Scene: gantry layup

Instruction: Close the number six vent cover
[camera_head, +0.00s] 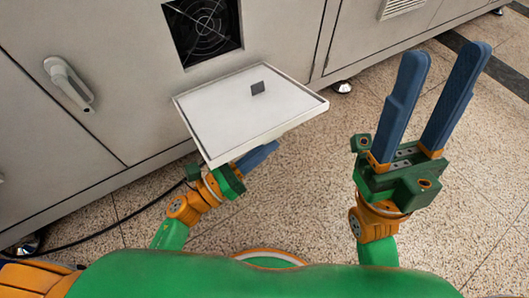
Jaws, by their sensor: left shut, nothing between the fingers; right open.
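The vent cover (225,116) is a pale square panel with a small dark tab, standing open and tilted out from the cabinet. Above it the dark vent opening (204,28) shows a fan behind a guard. No number can be read on the cover. My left gripper (262,152) is shut and lies under the cover's lower edge; its fingers are partly hidden by the panel, and I cannot tell whether they touch it. My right gripper (448,70) is open and empty, to the right of the cover, its blue fingers pointing up in the picture.
The grey cabinet (110,40) fills the upper left and carries a lever handle (69,83). A louvred vent (402,7) is at the top right. A dark cable (110,228) runs along the lower left. The speckled floor (300,190) is clear between my grippers.

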